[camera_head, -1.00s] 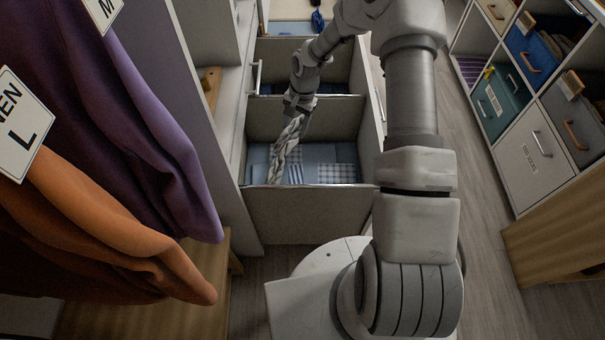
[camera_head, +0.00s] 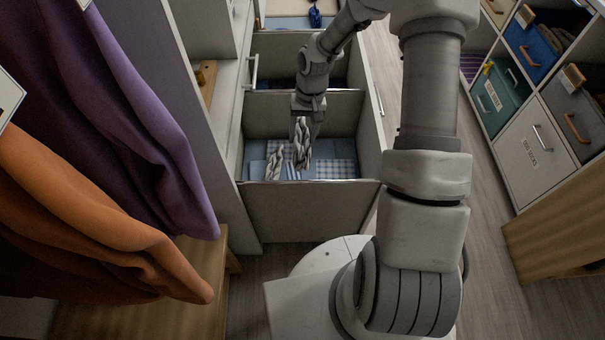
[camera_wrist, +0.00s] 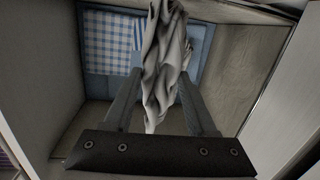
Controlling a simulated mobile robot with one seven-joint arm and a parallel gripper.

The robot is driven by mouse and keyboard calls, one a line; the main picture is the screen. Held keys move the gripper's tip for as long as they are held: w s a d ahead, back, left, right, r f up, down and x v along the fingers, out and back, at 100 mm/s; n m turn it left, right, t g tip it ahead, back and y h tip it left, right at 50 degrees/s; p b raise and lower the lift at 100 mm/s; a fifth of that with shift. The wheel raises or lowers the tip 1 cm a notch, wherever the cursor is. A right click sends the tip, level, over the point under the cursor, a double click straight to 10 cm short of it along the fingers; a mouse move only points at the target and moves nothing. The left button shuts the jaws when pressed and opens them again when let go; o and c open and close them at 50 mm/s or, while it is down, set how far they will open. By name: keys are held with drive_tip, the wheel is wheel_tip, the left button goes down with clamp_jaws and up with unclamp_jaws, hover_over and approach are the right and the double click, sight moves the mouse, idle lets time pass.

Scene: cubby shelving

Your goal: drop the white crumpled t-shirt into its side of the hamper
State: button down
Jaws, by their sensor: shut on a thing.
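The white crumpled t-shirt (camera_head: 302,152) hangs as grey-white folds from my gripper (camera_head: 304,118) in the head view. A twisted end of it reaches down to the left. In the wrist view the shirt (camera_wrist: 165,50) is pinched between the two fingers of my gripper (camera_wrist: 163,78). The hamper (camera_head: 310,208) is an open grey bin with a divider (camera_head: 290,105) across it. My gripper and the shirt are over its nearer compartment, where light blue and checked cloths (camera_head: 335,168) lie. The farther compartment looks dark and is partly hidden by my arm.
Purple (camera_head: 130,110) and orange (camera_head: 100,225) garments hang at the left above a wooden bench (camera_head: 180,290). Cubby shelving with bins (camera_head: 535,150) stands at the right. Bare floor (camera_head: 480,240) lies between the hamper and the shelving.

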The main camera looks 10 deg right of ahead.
wheel_tip(320, 180, down, 19)
drive_tip(key=b, duration=0.6)
drive_tip(key=shift+f, duration=0.15)
drive_tip(key=shift+f+b, duration=0.45)
drive_tip(key=shift+f, duration=0.1)
drive_tip(key=shift+c, duration=1)
unclamp_jaws()
